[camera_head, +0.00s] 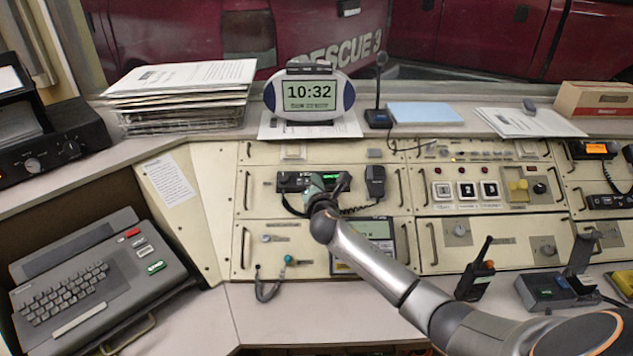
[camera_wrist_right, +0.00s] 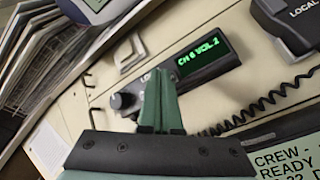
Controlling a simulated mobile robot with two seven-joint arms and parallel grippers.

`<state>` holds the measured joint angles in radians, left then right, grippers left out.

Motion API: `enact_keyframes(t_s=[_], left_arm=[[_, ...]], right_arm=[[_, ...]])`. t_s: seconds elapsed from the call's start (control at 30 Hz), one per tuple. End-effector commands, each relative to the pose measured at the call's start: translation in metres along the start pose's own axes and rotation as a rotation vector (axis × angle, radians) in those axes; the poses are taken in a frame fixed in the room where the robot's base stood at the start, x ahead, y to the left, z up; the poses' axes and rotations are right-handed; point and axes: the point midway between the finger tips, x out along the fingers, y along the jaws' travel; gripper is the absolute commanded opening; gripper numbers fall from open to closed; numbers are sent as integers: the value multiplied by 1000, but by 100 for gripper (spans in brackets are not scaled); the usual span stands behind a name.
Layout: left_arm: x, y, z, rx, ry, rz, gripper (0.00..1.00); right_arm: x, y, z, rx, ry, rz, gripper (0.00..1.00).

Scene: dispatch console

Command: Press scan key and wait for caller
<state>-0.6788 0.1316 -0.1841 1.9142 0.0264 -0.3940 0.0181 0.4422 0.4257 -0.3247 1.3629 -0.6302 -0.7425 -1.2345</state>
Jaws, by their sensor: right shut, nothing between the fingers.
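The radio (camera_head: 290,182) is a black unit set in the cream console panel. No key marked scan can be made out; the fingers hide part of the face. My left gripper is not in view.
A handheld microphone (camera_head: 375,182) with a coiled cord hangs right of the radio. A screen (camera_wrist_right: 285,155) reading "CREW - READY" sits below. A clock (camera_head: 309,95) showing 10:32 and stacked papers (camera_head: 180,95) stand on the shelf above. A handheld radio (camera_head: 475,278) stands at the right.

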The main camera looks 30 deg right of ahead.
Motion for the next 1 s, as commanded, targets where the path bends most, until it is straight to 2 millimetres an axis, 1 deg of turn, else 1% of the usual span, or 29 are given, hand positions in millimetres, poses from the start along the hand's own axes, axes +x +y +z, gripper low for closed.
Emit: enact_keyframes(t_s=[0.67,1.0], left_arm=[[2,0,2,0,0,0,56],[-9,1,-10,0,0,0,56]], right_arm=[[3,-2,-3,0,1,0,0],[-5,4,4,0,2,-1,0]])
